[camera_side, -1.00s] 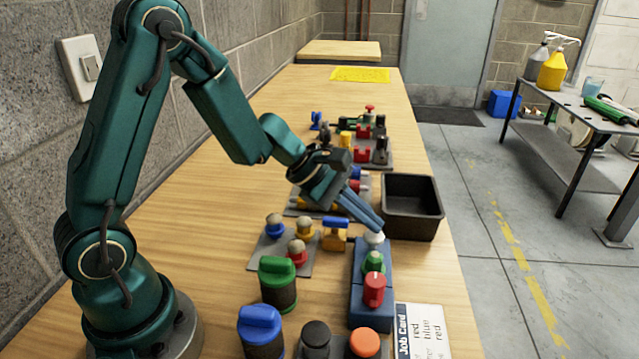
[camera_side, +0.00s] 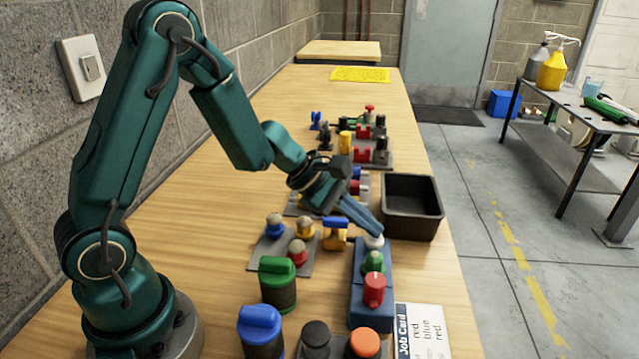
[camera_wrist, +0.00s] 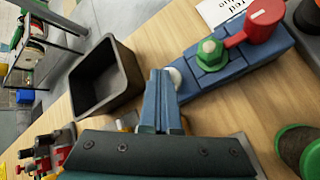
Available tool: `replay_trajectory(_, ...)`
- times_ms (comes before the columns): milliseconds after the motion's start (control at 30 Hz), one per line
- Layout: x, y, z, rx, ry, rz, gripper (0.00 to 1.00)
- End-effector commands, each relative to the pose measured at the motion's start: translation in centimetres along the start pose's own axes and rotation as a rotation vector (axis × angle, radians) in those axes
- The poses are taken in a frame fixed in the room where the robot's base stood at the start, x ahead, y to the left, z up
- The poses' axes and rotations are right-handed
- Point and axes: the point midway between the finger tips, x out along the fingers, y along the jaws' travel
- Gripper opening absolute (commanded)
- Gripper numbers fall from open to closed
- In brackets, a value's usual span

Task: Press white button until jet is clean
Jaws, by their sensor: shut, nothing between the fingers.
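The white button (camera_side: 374,243) is at the far end of a blue control box (camera_side: 358,309), behind a green button (camera_side: 373,262) and a red knob (camera_side: 375,288). My gripper (camera_side: 377,232) is shut and empty, with its blue fingertips at the top of the white button, seemingly touching it. In the wrist view the shut fingers (camera_wrist: 162,75) partly hide the white button (camera_wrist: 175,77). Small pads on a grey plate (camera_side: 262,258) left of the box have tan, dirty-looking tops. I cannot tell which piece is the jet; a blue and yellow fitting (camera_side: 335,234) stands by the box.
A black open bin (camera_side: 412,226) stands just behind the box on the right. Coloured canisters, such as a green one (camera_side: 278,282), stand at the front left. A job card (camera_side: 422,331) lies right of the box. More racked parts (camera_side: 368,150) stand farther back.

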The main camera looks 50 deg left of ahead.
Motion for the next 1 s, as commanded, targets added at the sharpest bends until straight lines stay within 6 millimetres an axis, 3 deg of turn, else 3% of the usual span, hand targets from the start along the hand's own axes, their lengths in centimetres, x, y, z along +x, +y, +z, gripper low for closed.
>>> replay_trajectory(567,0.2,-0.2,-0.2,0.0,0.003,-0.002,0.0)
replay_trajectory(1000,-1.4,0.9,0.8,0.0,0.002,0.0,0.0)
